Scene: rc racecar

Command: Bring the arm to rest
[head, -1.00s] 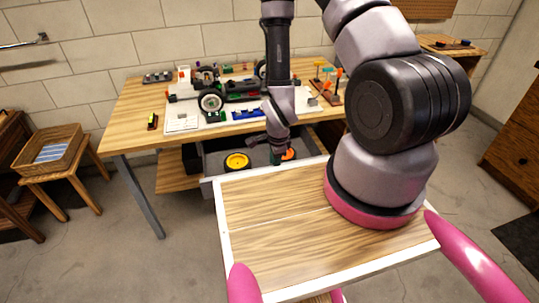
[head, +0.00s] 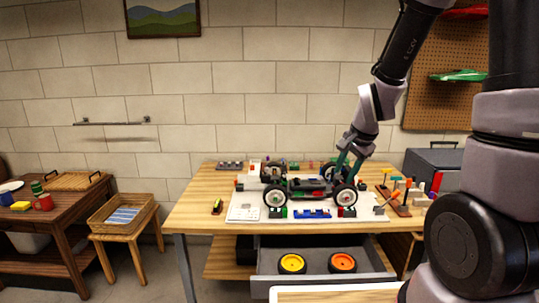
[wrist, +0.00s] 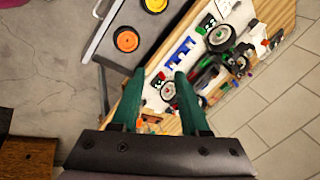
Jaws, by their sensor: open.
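My arm enters from the right in the head view. My gripper (head: 348,160) hangs over the right part of the wooden table (head: 195,210), near the right wheels of the racecar chassis (head: 308,187). In the wrist view my gripper (wrist: 158,85) shows two green fingers spread apart with nothing between them. The table's edge and part of the white work mat lie below them. Whether a finger touches the car cannot be told in the head view; in the wrist view the fingers look well above the table.
An open grey drawer (head: 270,268) under the table holds a yellow wheel (head: 292,263) and an orange wheel (head: 342,262). A tool rack (head: 395,196) and a dark toolbox (head: 434,168) stand at the right. A stool with a basket (head: 122,214) stands left of the table.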

